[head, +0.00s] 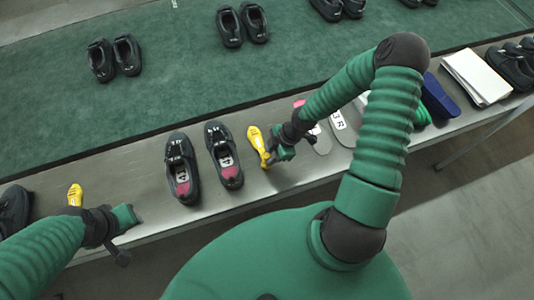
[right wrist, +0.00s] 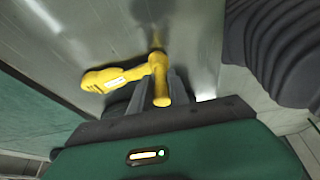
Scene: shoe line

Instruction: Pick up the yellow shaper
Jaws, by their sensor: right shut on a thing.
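A yellow shaper (head: 255,138) is at my right gripper (head: 272,157), on the steel ledge just right of a pair of black shoes. In the right wrist view the shaper (right wrist: 118,76) passes between the two grey fingers (right wrist: 157,90), which are shut on its narrow part. I cannot tell whether it touches the ledge. A second yellow shaper (head: 75,194) lies on the ledge at the left. My left gripper (head: 122,238) is over the ledge to the right of it and apart from it; its fingers are too unclear to read.
The black shoes (head: 181,168) and (head: 223,155) stand on the ledge (head: 140,180) with pink-and-white insoles showing. Grey insoles (head: 342,128), a blue item (head: 438,97) and a white stack (head: 476,76) lie to the right. A green belt (head: 190,90) behind carries more shoes.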

